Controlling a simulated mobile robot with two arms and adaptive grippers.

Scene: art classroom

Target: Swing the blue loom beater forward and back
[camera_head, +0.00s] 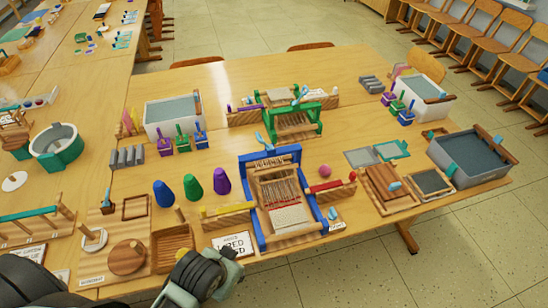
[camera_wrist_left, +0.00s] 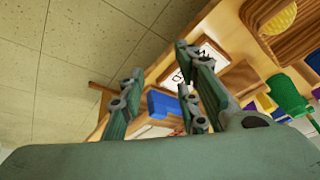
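The blue loom (camera_head: 243,208) stands upright near the front edge of the table, with a blue frame, pale warp threads and a wooden base. A light-blue handle (camera_head: 265,142) sticks up at its back top; which bar is the beater is hard to tell. My left gripper (camera_head: 228,275) is low at the front, left of the loom and apart from it, its fingertips hard to make out. In the left wrist view its two fingers (camera_wrist_left: 160,95) are spread with nothing held. A blue piece (camera_wrist_left: 163,105), probably part of the loom, shows beyond the gap. My right gripper is out of view.
A lettered sign (camera_head: 234,244) stands left of the loom, behind my left gripper. Yellow (camera_head: 226,209) and red (camera_head: 332,184) pieces flank the loom. Blue, green and purple cones (camera_head: 193,185) stand to its left. A green loom (camera_head: 318,121) stands behind.

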